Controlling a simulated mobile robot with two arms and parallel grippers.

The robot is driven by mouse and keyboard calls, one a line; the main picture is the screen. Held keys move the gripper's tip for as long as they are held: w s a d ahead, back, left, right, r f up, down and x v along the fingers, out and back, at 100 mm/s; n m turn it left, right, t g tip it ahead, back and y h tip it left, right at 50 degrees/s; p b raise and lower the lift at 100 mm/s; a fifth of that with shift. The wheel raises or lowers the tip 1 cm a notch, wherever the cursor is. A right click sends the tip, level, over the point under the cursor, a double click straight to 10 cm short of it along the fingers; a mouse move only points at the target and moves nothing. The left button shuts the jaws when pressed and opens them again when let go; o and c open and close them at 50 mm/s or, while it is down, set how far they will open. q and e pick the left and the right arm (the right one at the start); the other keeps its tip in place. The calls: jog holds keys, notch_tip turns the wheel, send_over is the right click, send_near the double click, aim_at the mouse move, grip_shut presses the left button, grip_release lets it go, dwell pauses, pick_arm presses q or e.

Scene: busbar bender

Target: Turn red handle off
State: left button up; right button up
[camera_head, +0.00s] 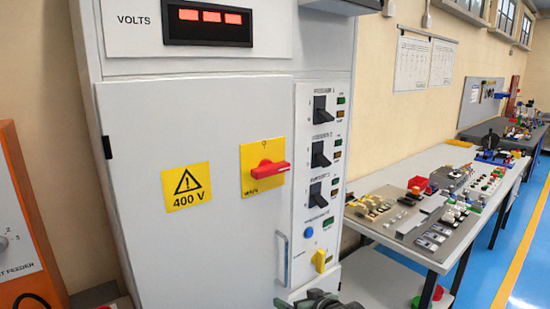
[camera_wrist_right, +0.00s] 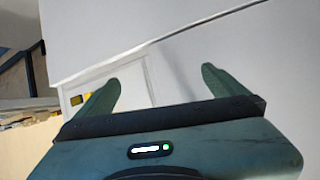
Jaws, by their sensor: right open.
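The red handle (camera_head: 270,169) sits on a yellow plate (camera_head: 256,150) on the front door of the grey cabinet (camera_head: 200,245). The handle lies about horizontal, its grip end pointing right. My right gripper (camera_head: 322,299) shows only in part at the bottom edge of the head view, below and to the right of the handle and apart from it. In the right wrist view its two green fingers (camera_wrist_right: 158,88) are spread wide with nothing between them. A pale cabinet surface lies beyond them. The red handle is not visible in the wrist view. My left gripper is not in view.
A vertical door pull (camera_head: 282,258) stands out below the red handle. Black switches (camera_head: 321,110), a blue button (camera_head: 309,232) and a yellow knob (camera_head: 320,260) line the right panel. A workbench with parts (camera_head: 425,262) stands at right, an orange machine (camera_head: 22,230) at left.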

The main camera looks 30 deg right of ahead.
notch_tip(320, 180, up, 22)
jog(key=r+n+t+p, duration=0.1)
jog(key=t+p, duration=0.1)
jog(key=t, duration=0.1)
jog(key=n+t+y+p, duration=0.2)
jog(key=n+t+y, duration=0.1)
send_near(275, 170)
jog(key=w, duration=0.4)
jog(key=w+p, duration=0.1)
jog(key=w, duration=0.1)
jog(key=w+a+p, duration=0.1)
jog(key=w, duration=0.1)
jog(key=shift+w+r, duration=0.2)
jog(key=shift+w, duration=0.1)
jog(key=shift+w+f, duration=0.1)
jog(key=shift+w, duration=0.45)
jog(key=c, duration=1.8)
